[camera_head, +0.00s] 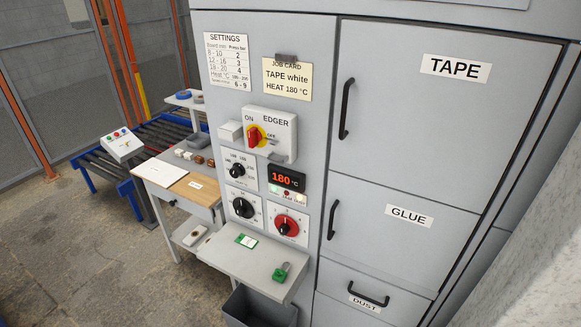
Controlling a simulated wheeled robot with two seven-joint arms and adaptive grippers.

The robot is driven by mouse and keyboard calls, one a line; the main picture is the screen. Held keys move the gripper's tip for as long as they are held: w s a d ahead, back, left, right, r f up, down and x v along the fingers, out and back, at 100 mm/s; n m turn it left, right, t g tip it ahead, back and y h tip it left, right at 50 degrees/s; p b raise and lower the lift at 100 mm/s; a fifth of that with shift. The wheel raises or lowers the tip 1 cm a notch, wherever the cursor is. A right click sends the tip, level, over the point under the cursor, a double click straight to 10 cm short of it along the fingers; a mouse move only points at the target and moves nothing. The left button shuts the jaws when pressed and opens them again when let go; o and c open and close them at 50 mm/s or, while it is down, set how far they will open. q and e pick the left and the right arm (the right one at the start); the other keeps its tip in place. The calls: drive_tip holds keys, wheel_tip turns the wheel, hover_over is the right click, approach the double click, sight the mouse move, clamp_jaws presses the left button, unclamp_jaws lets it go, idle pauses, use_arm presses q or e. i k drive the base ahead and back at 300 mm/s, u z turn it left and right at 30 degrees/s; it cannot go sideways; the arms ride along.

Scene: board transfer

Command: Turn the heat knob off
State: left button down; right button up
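The grey machine cabinet (327,130) carries a panel of dials. An upper black knob (236,170) sits on a white plate whose scale seems to read around 160 to 200, so it looks like the heat knob; its pointer is too small to read surely. A lit display (286,178) beside it shows 180 °C in red. Below are a second black knob (243,208) and a red round knob (286,227). A red-and-yellow EDGER switch (255,136) is above, marked ON and OFF. Neither of my grippers is in view.
A shelf (245,262) juts out below the knobs, with a green-and-white tag and a green padlock-like item (281,272) on it. A dark bin (258,308) stands beneath. TAPE, GLUE and DUST doors are at right. A small table (178,184) and roller conveyor stand left.

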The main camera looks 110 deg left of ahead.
sight(237, 169)
drive_tip(key=u, duration=5.85)
drive_tip(key=i, duration=2.65)
drive_tip(key=z, duration=1.75)
